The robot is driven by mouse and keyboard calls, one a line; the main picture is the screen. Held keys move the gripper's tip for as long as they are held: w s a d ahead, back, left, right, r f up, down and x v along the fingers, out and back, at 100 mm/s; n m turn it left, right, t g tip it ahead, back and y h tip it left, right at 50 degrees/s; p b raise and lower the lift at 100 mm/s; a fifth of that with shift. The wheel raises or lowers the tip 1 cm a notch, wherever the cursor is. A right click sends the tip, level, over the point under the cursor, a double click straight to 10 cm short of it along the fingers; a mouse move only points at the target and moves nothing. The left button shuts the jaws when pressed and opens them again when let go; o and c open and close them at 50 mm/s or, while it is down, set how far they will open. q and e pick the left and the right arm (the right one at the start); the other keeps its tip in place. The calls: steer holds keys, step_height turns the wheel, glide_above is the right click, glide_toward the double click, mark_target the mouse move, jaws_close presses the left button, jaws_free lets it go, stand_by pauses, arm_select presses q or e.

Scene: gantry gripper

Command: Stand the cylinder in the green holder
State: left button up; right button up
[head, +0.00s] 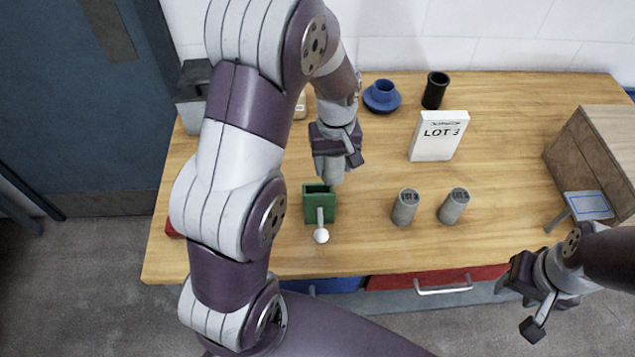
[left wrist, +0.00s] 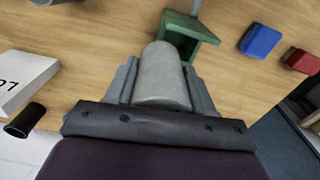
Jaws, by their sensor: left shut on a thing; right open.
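My left gripper (head: 337,150) is shut on a grey cylinder (head: 329,170) and holds it just behind the green holder (head: 311,208) in the head view. In the left wrist view the cylinder (left wrist: 162,75) sits between the two fingers, its free end pointing towards the holder (left wrist: 203,32) and overlapping part of it. I cannot tell the exact gap between them. The holder is a small open-topped green box; a grey rod with a white knob (head: 321,236) shows at its front. My right gripper (head: 525,297) is open and empty, off the table's front right.
Two more grey cylinders (head: 405,207) (head: 453,206) stand right of the holder. A white LOT 3 box (head: 438,136), a blue flanged piece (head: 382,96) and a black cup (head: 435,90) stand behind. A wooden box (head: 597,150) is at right. Blue (left wrist: 261,41) and red (left wrist: 302,61) blocks show in the wrist view.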

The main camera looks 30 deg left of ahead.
arm_select(q)
step_height(320, 180, down, 6)
steer(key=s+a+p, duration=0.1)
steer(key=s+a, duration=0.1)
steer(key=shift+s+a, duration=0.15)
steer(key=shift+f, duration=0.1)
steer(key=shift+s+f, duration=0.1)
steer(key=shift+f, duration=0.05)
steer(key=shift+f+b, duration=0.3)
steer(key=shift+f, duration=0.15)
steer(key=o, duration=1.4)
